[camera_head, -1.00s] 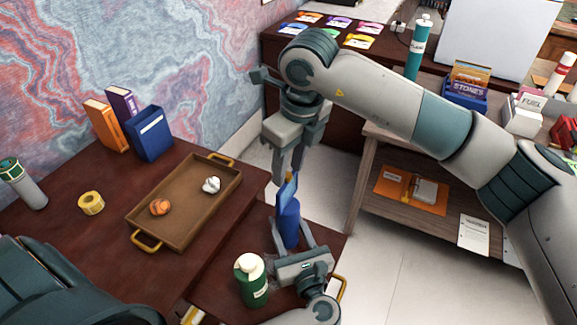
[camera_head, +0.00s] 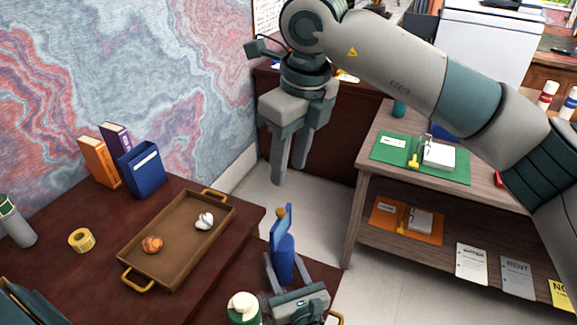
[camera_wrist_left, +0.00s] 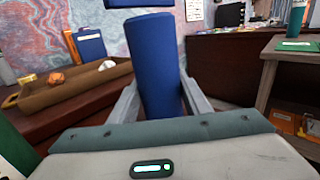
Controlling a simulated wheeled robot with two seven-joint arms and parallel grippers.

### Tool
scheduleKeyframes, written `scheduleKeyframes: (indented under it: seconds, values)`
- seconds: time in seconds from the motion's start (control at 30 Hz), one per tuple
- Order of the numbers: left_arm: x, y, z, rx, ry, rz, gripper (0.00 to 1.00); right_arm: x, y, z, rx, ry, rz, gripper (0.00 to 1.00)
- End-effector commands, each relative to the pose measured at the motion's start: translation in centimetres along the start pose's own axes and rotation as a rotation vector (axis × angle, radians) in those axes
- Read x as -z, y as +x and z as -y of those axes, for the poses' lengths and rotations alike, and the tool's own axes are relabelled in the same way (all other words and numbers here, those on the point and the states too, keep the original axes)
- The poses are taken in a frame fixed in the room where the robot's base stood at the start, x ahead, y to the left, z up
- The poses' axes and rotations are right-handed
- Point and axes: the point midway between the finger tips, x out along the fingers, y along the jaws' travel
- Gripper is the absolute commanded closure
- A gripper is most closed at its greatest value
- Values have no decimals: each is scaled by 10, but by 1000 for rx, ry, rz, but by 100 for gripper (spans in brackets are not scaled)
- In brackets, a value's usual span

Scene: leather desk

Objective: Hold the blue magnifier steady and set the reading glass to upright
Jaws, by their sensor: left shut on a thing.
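The blue magnifier shows in the head view as a blue cylinder (camera_head: 285,262) standing upright, with a flat blue reading glass (camera_head: 279,231) raised above it and a small gold knob (camera_head: 281,211) at the glass's top. In the left wrist view the blue cylinder (camera_wrist_left: 155,65) stands between the fingers, and the glass is mostly cut off at the top edge. My left gripper (camera_head: 287,270) is shut on the cylinder. My right gripper (camera_head: 291,168) hangs above the magnifier, empty, its fingers apart and clear of the glass.
A brown tray (camera_head: 149,271) with an orange ball and a white crumpled piece sits on the dark desk at the left. A green bottle (camera_head: 243,309) with a white cap stands close beside my left gripper. Shelves (camera_head: 350,215) stand at the right, across open floor.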

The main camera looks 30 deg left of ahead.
Motion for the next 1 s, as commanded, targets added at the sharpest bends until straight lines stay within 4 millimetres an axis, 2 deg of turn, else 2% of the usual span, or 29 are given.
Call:
scheduleKeyframes:
  seconds: [0.27,0.3,0.37,0.77,1.0]
  values:
    - [1,0,0,-1,1,-1,89,0,0,0,0,0,1,65]
    - [1,0,0,-1,1,-1,47,0,0,0,0,0,0,65]
    - [1,0,0,-1,1,-1,35,0,0,0,0,0,1,65]
    - [1,-3,0,0,0,-2,35,0,0,0,0,0,1,65]
    - [1,-25,0,0,0,-4,35,0,0,0,0,0,1,65]
